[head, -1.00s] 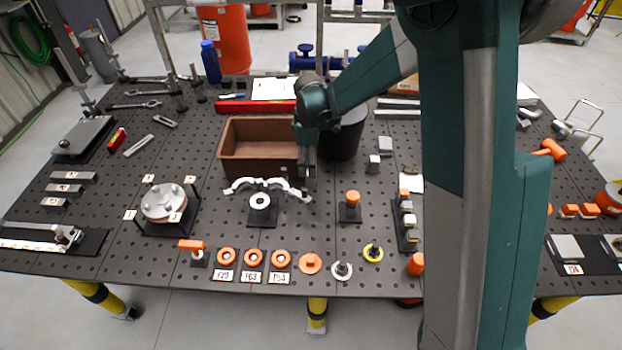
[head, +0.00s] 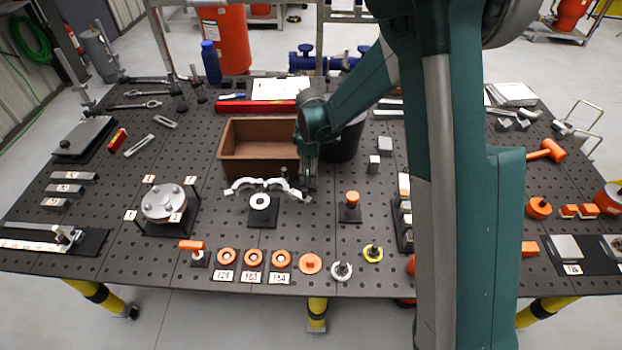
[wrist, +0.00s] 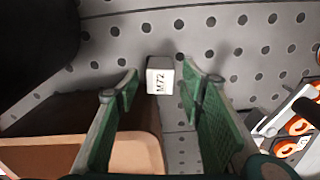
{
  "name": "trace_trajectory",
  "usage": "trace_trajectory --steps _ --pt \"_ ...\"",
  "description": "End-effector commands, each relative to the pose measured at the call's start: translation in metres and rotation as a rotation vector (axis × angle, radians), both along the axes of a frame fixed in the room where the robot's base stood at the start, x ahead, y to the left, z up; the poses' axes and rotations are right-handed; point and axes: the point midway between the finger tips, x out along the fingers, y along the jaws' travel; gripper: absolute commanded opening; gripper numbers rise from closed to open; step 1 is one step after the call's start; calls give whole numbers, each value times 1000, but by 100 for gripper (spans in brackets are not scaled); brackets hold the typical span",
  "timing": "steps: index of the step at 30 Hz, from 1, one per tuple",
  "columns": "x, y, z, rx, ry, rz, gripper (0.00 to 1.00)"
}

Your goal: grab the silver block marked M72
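The silver block marked M72 (wrist: 160,78) shows in the wrist view, its label facing the camera. It appears between my two green finger pads, with a gap on each side. My gripper (head: 308,184) is open and empty. In the head view it hangs at the front right corner of the brown box.
The brown box (head: 228,168) is at lower left in the wrist view, close to one finger. A black bin (head: 350,138) stands behind my gripper. A silver curved clamp (head: 244,184) and an orange-topped part (head: 352,197) lie in front. Table around the two blocks is mostly clear.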

Motion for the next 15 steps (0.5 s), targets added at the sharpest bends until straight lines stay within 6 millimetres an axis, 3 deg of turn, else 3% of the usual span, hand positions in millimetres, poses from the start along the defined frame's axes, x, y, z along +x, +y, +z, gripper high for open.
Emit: trace_trajectory --steps 6,15 --pt "0 0 -13 0 0 0 39" --pt "0 0 -15 0 0 0 39"
